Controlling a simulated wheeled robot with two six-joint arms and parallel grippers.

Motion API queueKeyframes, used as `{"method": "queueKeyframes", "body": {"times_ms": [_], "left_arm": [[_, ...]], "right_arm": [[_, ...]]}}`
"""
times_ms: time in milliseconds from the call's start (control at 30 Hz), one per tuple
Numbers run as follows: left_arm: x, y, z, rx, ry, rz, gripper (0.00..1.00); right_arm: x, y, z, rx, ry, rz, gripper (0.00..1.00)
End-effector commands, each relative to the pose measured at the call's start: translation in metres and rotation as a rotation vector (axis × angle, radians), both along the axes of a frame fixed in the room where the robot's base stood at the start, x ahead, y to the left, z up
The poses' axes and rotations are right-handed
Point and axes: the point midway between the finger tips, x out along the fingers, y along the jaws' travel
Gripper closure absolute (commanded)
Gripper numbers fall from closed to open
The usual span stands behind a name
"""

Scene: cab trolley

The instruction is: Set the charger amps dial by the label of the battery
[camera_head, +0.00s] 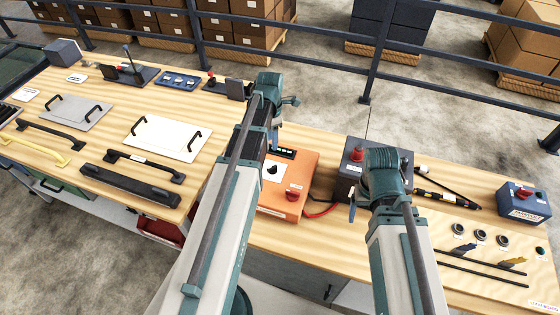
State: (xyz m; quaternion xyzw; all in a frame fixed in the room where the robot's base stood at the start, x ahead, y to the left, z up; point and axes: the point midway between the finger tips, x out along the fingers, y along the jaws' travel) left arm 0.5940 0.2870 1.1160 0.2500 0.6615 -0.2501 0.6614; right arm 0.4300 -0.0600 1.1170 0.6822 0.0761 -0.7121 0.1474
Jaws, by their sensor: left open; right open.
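The orange charger (299,170) lies on the wooden bench, partly covered by my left arm. Its top has a dark display (284,153), a black dial (272,170) and a red switch (292,195). The grey battery (345,182) stands to its right, with a red terminal on top; my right arm hides part of it, and its label cannot be read. My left gripper (275,143) is open and points down over the charger's far edge, beyond the dial. My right gripper (352,207) is open in front of the battery, its fingers mostly hidden.
Red and black cables (321,211) lie between charger and battery. A blue box with a red knob (524,201), several round parts and dark rods lie right. Trays, handles and a white plate (167,138) fill the left bench. A railing (369,70) runs behind.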

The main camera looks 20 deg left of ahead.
Motion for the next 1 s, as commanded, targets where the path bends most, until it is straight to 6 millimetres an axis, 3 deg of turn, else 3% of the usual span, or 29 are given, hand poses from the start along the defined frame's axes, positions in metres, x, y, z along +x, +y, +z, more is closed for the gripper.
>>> {"method": "queueKeyframes", "body": {"times_ms": [367, 1000], "left_arm": [[0.000, -0.001, -0.019, 0.000, 0.000, -0.004, 0.55], [0.000, -0.001, -0.105, 0.001, -0.001, -0.005, 0.55]], "right_arm": [[0.000, 0.000, -0.019, -0.001, 0.000, 0.002, 0.23], [0.000, 0.000, -0.105, -0.002, 0.001, 0.015, 0.23]]}}
